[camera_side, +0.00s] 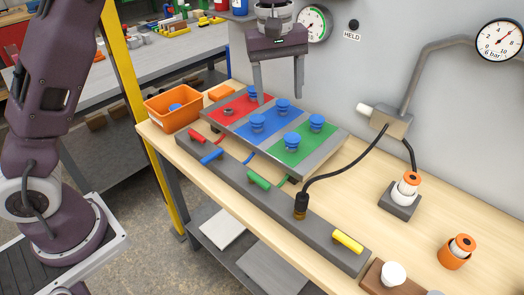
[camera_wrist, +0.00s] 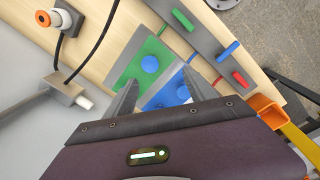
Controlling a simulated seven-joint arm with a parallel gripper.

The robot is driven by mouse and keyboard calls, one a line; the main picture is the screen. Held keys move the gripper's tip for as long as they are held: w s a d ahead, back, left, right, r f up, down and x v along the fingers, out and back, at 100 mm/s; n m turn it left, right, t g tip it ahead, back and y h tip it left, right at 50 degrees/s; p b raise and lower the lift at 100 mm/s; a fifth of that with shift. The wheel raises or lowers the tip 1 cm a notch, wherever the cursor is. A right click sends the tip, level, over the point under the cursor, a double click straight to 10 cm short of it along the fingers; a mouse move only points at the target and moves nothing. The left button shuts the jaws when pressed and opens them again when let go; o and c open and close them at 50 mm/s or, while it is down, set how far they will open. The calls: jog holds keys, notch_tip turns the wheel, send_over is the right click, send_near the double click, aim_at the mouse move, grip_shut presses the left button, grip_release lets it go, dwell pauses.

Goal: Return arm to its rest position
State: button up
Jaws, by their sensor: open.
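My gripper (camera_side: 280,98) is open, with its fingers pointing down above the back of the board. Nothing shows between the fingers, and it also appears open in the wrist view (camera_wrist: 161,80). The board (camera_side: 325,163) has a red panel (camera_side: 245,104), a blue panel (camera_side: 270,124) and a green panel (camera_side: 303,151). Blue knobs stand on it: one on red (camera_side: 252,92), two on blue, two on green (camera_side: 316,122). A dark round fitting (camera_side: 228,111) shows bare on red. My left finger overlaps the red panel's back edge in the side view; whether it touches is unclear.
An orange bin (camera_side: 160,118) with a blue piece stands left of the board. A grey rail (camera_side: 235,181) with coloured handles and a black cable (camera_side: 345,165) lies in front. Orange-and-white parts stand at right. Gauges (camera_side: 500,40) and a pipe are on the back wall.

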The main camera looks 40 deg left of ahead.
jog(key=s+a+r+m+t, duration=0.1)
jog(key=s+a+r+m, duration=0.15)
jog(key=s+r, duration=0.45)
jog(key=s+a+r+m+t, duration=0.1)
jog(key=s+r+m, duration=0.15)
jog(key=s, duration=0.75)
jog(key=s+f+m+t, duration=0.1)
jog(key=s+f+m, duration=0.1)
jog(key=s, duration=0.5)
jog(key=s+f+m+t, duration=0.1)
jog(key=s+f+m, duration=0.2)
jog(key=s, duration=0.4)
jog(key=shift+a+t+y, duration=0.3)
jog(key=shift+a+t, duration=0.1)
jog(key=shift+a, duration=0.05)
